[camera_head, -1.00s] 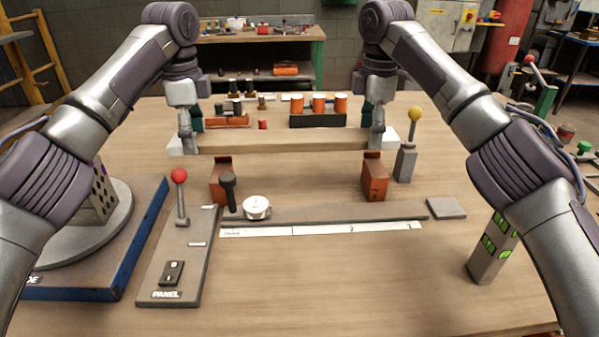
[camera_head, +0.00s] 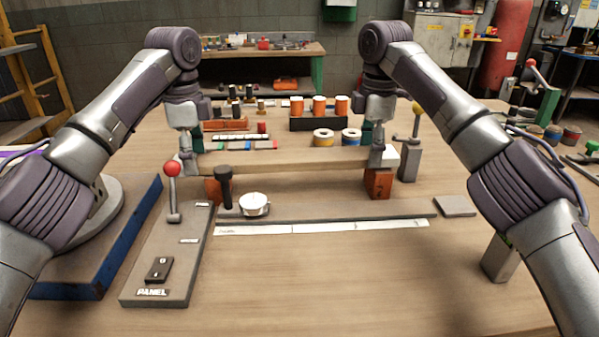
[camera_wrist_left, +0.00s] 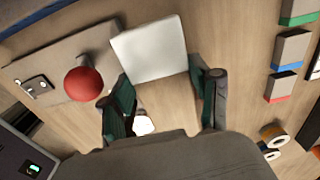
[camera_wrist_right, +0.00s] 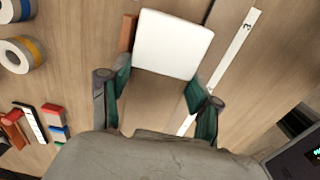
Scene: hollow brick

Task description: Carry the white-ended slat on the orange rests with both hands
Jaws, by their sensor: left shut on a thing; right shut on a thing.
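The wooden slat (camera_head: 285,161) with white ends spans left to right across the table, roughly level. My left gripper (camera_head: 188,168) is shut on the slat near its left white end (camera_wrist_left: 150,48). My right gripper (camera_head: 377,160) is shut on it near its right white end (camera_wrist_right: 173,42). The right orange rest (camera_head: 377,184) stands just below the slat's right part. The left orange rest (camera_head: 217,190) is below the left part, partly hidden by a black knob. The slat hides the rests' tops, so I cannot tell whether it touches them.
A red-knobbed lever (camera_head: 172,170) on the grey panel (camera_head: 168,260) stands close to the left end. A yellow-knobbed post (camera_head: 410,150) stands by the right end. A white dial (camera_head: 254,204) and a white scale strip (camera_head: 320,228) lie in front. Tape rolls (camera_head: 337,137) are behind.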

